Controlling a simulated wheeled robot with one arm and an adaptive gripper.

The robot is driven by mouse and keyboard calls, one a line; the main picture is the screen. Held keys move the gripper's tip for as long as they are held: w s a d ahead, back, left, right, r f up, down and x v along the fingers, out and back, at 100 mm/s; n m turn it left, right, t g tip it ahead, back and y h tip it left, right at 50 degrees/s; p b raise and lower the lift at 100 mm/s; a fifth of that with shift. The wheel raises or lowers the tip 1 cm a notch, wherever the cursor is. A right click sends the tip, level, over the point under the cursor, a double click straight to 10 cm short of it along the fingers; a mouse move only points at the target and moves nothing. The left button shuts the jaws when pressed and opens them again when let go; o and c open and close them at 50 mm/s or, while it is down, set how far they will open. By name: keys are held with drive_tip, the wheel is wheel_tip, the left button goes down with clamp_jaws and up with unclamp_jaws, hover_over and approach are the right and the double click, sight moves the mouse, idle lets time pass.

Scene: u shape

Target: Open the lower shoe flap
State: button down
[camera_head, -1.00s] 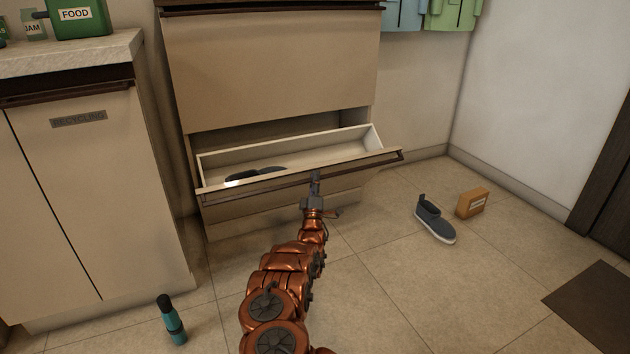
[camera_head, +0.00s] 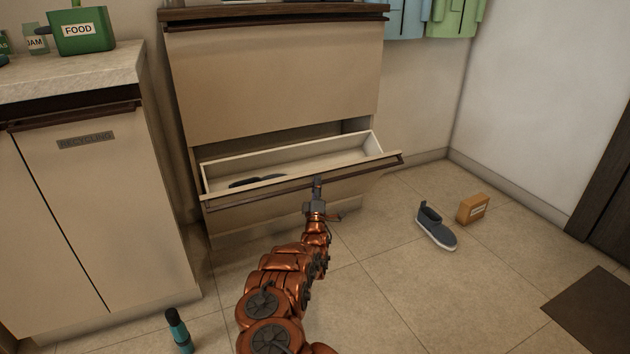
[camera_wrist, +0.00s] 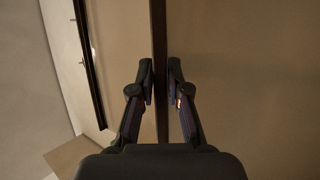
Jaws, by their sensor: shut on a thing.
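The lower shoe flap (camera_head: 270,198) of the beige shoe cabinet is tilted open, with its light inner tray (camera_head: 330,150) showing. A dark shoe (camera_head: 258,181) lies in the tray's left part. A dark handle bar (camera_head: 365,168) runs along the flap's top front edge. My gripper (camera_head: 317,182) is at this bar, right of its middle. In the wrist view my gripper (camera_wrist: 161,90) has its two fingers on either side of the dark bar (camera_wrist: 159,40), shut on it. The upper flap (camera_head: 270,80) is shut.
A teal bottle (camera_head: 179,331) stands at lower left. A recycling cabinet (camera_head: 85,210) borders the left side. Floor between is clear.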

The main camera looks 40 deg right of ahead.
drive_tip(key=shift+w, duration=0.1)
drive_tip(key=c, duration=1.1)
unclamp_jaws()
drive_tip(key=v, duration=1.2)
